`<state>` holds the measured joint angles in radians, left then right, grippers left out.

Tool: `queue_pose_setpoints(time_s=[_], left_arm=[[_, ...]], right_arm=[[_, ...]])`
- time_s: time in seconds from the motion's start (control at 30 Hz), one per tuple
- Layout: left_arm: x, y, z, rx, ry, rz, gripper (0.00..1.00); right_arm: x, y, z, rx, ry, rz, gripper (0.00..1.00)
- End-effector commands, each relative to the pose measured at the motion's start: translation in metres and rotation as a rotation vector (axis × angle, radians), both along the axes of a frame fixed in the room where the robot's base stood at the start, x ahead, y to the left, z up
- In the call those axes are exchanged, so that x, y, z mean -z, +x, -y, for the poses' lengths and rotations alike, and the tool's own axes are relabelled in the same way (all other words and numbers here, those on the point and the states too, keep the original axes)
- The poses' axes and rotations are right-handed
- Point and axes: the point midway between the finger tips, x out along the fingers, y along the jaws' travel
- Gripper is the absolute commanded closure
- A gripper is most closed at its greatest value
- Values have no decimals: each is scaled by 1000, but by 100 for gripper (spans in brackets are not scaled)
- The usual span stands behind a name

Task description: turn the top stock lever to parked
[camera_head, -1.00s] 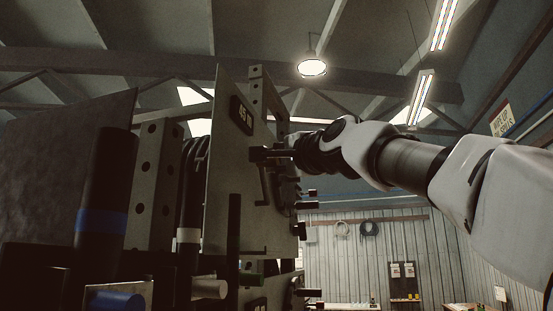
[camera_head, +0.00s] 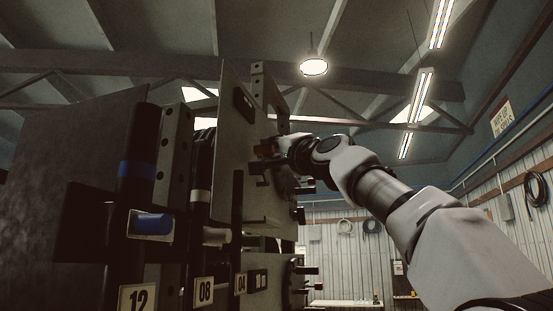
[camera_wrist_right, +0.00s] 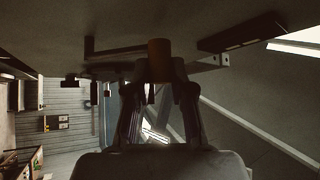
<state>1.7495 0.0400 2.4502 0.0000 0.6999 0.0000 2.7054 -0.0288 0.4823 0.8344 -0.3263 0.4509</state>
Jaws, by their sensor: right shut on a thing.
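The top stock lever shows in the right wrist view as a brownish-orange cylindrical grip (camera_wrist_right: 158,58) standing out from a flat panel. My right gripper (camera_wrist_right: 157,88) has its two dark fingers closed around this grip. In the head view the right gripper (camera_head: 274,154) is at the upper part of a tall metal panel (camera_head: 232,135), coming in from the right. There the lever is mostly hidden by the fingers, and its exact angle cannot be told. My left gripper is not in view.
Number plates 12 (camera_head: 138,298), 08 (camera_head: 204,291) and 04 (camera_head: 241,284) are low on the rack. Several dark pegs jut right below the gripper. The room right of the rack is open.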

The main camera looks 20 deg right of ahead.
Motion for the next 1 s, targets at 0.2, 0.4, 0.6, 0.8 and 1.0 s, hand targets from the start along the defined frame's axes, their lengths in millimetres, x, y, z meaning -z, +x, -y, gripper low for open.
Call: queue_pose_setpoints(time_s=[0.2, 0.4, 0.6, 0.8, 1.0], left_arm=[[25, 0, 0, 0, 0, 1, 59], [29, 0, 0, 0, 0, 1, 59], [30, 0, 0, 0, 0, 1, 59], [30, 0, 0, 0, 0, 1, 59], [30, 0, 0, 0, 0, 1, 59]], right_arm=[[13, -3, -3, 1, -47, 68, 100], [17, -3, -3, -2, -45, 62, 100], [18, -2, -4, -2, -45, 59, 100], [18, -2, -4, -2, -45, 58, 100], [18, -2, -4, -2, -45, 59, 52]])
